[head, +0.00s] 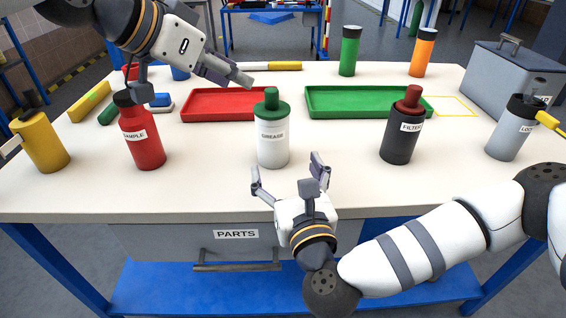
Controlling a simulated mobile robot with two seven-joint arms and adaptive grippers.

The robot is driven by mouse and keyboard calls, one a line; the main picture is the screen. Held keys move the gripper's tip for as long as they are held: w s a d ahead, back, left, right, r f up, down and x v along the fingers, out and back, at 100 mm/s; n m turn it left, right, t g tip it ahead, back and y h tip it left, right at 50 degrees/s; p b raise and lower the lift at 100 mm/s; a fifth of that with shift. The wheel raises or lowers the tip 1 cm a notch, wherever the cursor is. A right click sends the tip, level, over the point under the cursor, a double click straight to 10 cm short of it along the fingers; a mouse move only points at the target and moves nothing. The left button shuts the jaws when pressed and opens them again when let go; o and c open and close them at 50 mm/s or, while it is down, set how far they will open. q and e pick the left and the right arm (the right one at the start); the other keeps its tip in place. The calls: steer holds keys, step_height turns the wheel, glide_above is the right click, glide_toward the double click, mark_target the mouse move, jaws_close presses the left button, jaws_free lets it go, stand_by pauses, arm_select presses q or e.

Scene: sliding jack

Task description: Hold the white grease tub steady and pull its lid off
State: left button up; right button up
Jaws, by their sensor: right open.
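The white grease tub (273,148) stands upright at the middle of the table, with a label reading GREASE. Its green lid (271,105) with a raised knob sits on top. My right gripper (287,170) is open and empty at the table's front edge, just in front of the tub. Its fingers point toward the tub and appear apart from it. My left gripper (194,86) is raised above the back left of the table, left of the lid. Its fingers look spread, with nothing visible between them.
A red bottle (143,142) and a yellow one (41,146) stand left; a dark FILTER bottle (398,143) and a grey bottle (507,138) right. Red (190,118) and green (318,115) trays lie behind. A grey toolbox (503,86) stands back right.

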mark_target(276, 146)
steer(key=w, duration=0.3)
steer(key=w+a, duration=0.1)
steer(key=w, duration=0.3)
steer(key=w+a, duration=0.1)
steer(key=w, duration=0.2)
steer(key=shift+w+a, duration=0.15)
steer(key=shift+w, duration=0.25)
steer(key=c, duration=1.5)
steer(key=shift+o, duration=0.2)
